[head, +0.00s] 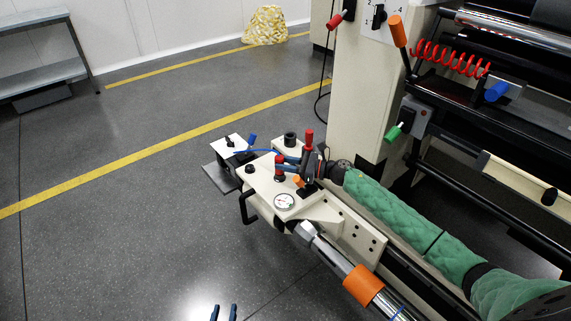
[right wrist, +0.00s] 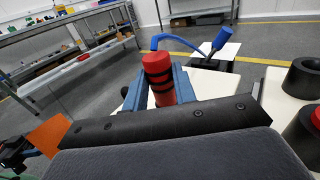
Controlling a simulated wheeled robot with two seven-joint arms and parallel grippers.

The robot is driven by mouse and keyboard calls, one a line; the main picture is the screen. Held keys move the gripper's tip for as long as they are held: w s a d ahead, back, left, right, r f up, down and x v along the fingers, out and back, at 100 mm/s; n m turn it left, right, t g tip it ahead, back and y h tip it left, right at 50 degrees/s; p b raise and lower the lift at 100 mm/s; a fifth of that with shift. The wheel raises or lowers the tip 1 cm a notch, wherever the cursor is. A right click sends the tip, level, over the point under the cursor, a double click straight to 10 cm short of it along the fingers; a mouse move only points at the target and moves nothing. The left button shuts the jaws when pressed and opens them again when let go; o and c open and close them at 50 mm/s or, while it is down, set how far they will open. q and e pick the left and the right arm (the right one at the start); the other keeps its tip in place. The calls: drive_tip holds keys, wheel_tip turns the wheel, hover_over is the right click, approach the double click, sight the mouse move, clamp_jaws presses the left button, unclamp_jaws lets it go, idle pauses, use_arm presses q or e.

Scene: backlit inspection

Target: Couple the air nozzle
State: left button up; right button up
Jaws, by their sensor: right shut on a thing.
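My right gripper (head: 284,163) reaches over the cream machine head from the right. Its blue fingers are shut on a red cylinder with black bands (right wrist: 159,80), likely the air nozzle, which stands roughly upright; it also shows in the head view (head: 279,161). A blue hose (right wrist: 178,41) runs from behind the cylinder's top to a blue piece (right wrist: 221,40) over a small white plate. Whether the hose joins the cylinder is hidden. The cylinder's lower end is hidden by the gripper. My left gripper (head: 223,312) is open and empty at the bottom edge, over the floor.
A black ring-shaped socket (head: 290,139) and a red handle (head: 309,139) stand close to the right gripper. A pressure gauge (head: 284,201) and an orange knob (head: 298,180) sit nearer. A cream column (head: 365,80) rises behind.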

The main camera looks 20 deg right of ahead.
drive_tip(key=shift+f, duration=0.15)
drive_tip(key=o, duration=1.1)
drive_tip(key=shift+v, duration=3.9)
